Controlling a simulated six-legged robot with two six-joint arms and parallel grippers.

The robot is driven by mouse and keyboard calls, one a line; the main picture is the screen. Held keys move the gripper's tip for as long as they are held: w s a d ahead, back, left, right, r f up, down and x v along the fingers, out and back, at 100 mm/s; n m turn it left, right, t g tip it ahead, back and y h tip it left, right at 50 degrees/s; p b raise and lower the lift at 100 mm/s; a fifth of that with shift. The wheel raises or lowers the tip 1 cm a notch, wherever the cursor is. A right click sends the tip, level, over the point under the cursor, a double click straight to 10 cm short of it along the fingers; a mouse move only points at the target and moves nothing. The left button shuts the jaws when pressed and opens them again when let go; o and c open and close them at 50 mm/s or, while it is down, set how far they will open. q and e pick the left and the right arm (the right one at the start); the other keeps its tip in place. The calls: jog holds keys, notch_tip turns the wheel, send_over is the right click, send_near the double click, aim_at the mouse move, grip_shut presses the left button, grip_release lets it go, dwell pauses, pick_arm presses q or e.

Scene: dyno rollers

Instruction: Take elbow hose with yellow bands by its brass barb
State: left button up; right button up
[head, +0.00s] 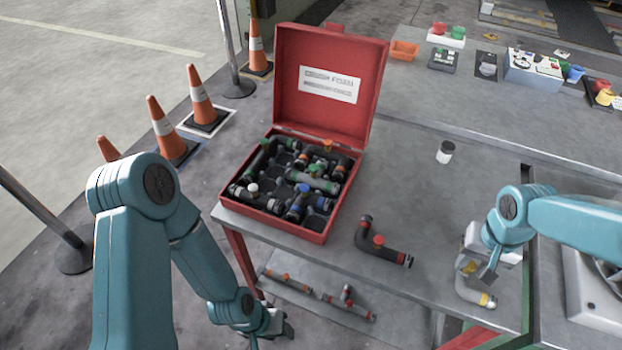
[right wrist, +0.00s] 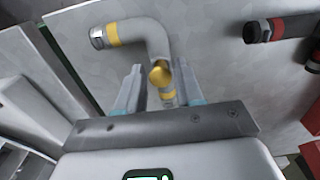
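The grey elbow hose with yellow bands (head: 468,292) lies on the metal table at the right, below my right gripper (head: 478,272). In the right wrist view the hose (right wrist: 146,32) bends from upper left down between the fingers. Its round brass barb (right wrist: 161,72) points toward the camera. My right gripper (right wrist: 160,84) is open, with one finger on each side of the barb and visible gaps. Whether the fingertips are level with the barb is unclear. My left gripper (head: 272,328) hangs low at the bottom of the head view, its fingers too dark to read.
An open red case (head: 318,232) full of hoses stands at the table's left. A black elbow hose with red bands (head: 380,249) lies between the case and the yellow-banded hose. A white-labelled jar (head: 445,152) stands behind. More hoses (head: 347,305) lie on a lower shelf.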

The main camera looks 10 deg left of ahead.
grip_shut()
jog(key=shift+r+p, duration=2.55)
jog(key=shift+r, duration=1)
jog(key=shift+w+f, duration=0.1)
